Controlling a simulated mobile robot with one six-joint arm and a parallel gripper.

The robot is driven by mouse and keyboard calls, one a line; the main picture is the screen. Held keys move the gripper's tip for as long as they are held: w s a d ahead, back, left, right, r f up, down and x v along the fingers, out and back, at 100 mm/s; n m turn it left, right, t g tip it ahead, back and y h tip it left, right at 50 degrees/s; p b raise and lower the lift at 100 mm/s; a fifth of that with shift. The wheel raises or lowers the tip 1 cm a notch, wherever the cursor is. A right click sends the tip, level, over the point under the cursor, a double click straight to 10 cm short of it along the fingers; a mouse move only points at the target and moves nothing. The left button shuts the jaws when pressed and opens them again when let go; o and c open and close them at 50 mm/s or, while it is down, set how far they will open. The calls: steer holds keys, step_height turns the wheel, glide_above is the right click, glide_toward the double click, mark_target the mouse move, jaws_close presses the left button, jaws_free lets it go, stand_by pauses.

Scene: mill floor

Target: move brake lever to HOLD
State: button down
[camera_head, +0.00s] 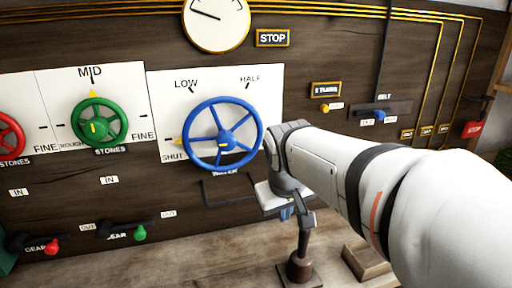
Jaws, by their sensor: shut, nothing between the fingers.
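No part in view carries a readable brake or HOLD label, so I cannot tell for sure which one is the brake lever. A dark upright post (304,242) with a rounded brown foot stands on a small plate on the wooden ledge, close below my gripper. My gripper (289,213) points down over the ledge, in front of the panel and right of the blue wheel. It is shut and empty. Its fingertips are small and partly hidden, and I cannot tell whether they touch the post. My white arm hides the panel behind it.
The blue water wheel (227,135) is just left of my wrist. A green wheel (99,121), a red wheel (8,136), a green gear knob (140,233) and a red gear knob (52,246) are farther left. A wooden block (366,261) lies right of the post. The belt lever (379,115) is upper right.

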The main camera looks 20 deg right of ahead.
steer(key=w+d+r+t+h, duration=0.1)
steer(key=w+d+r+h, duration=0.1)
steer(key=w+d+r, duration=0.4)
steer(key=w+r, duration=0.5)
steer(key=r, duration=0.1)
steer(key=shift+r+n+t, duration=0.3)
steer(key=shift+n+t, duration=0.1)
steer(key=w+d+f+p, duration=0.1)
steer(key=w+d+f, duration=0.4)
steer(key=d+f, duration=0.2)
step_height(320, 180, down, 2)
steer(key=shift+w+f+p, duration=0.1)
steer(key=shift+w+p, duration=0.25)
